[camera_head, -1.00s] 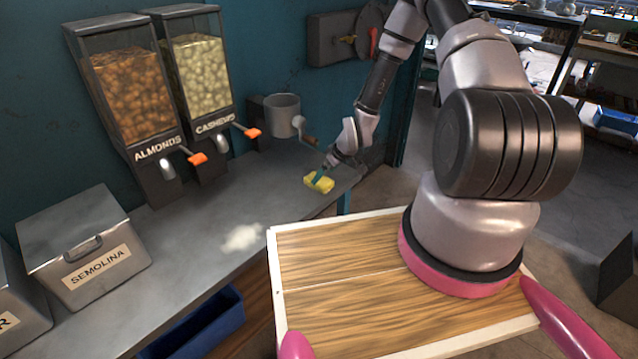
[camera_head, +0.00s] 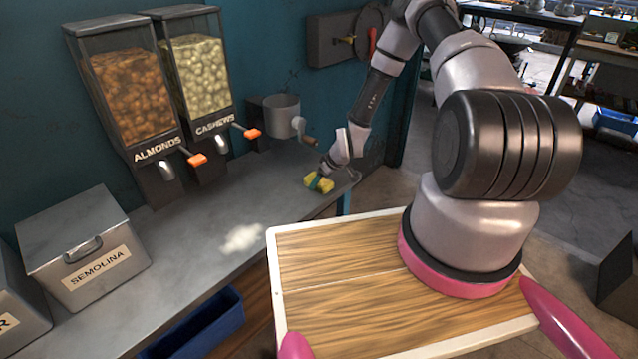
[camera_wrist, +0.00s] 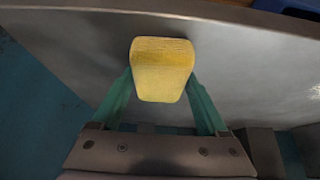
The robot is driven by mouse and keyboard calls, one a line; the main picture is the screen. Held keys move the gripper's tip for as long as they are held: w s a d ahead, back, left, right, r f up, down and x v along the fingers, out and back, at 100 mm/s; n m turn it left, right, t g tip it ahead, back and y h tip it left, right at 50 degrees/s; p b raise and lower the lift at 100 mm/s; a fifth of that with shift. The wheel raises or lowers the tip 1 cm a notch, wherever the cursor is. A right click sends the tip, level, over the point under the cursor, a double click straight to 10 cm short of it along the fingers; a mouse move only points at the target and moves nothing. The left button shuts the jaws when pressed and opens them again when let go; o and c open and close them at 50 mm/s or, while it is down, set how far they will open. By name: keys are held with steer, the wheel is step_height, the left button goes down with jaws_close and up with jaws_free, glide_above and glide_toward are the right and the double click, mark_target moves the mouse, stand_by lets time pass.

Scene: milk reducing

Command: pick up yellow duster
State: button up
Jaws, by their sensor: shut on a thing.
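The yellow duster (camera_head: 313,181) is a small yellow block at the far right end of the grey metal counter in the head view. In the wrist view the yellow duster (camera_wrist: 162,68) sits between my two green fingers. My gripper (camera_head: 321,180) is shut on it, with one finger on each side. In the wrist view my gripper (camera_wrist: 160,88) hides part of the duster's sides. I cannot tell whether the duster still touches the counter.
A white powder patch (camera_head: 242,238) lies on the counter (camera_head: 190,250). A metal grinder (camera_head: 283,117) with a crank stands behind the duster. Almond (camera_head: 135,100) and cashew (camera_head: 200,75) dispensers stand at the wall. A semolina box (camera_head: 85,250) is at left.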

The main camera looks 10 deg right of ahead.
steer(key=shift+r, duration=0.9)
steer(key=shift+s+d+r, duration=0.15)
steer(key=shift+r, duration=0.8)
steer(key=s+d, duration=1)
steer(key=s, duration=0.4)
steer(key=shift+s, duration=0.15)
steer(key=shift+d+f, duration=0.1)
steer(key=shift+d, duration=0.05)
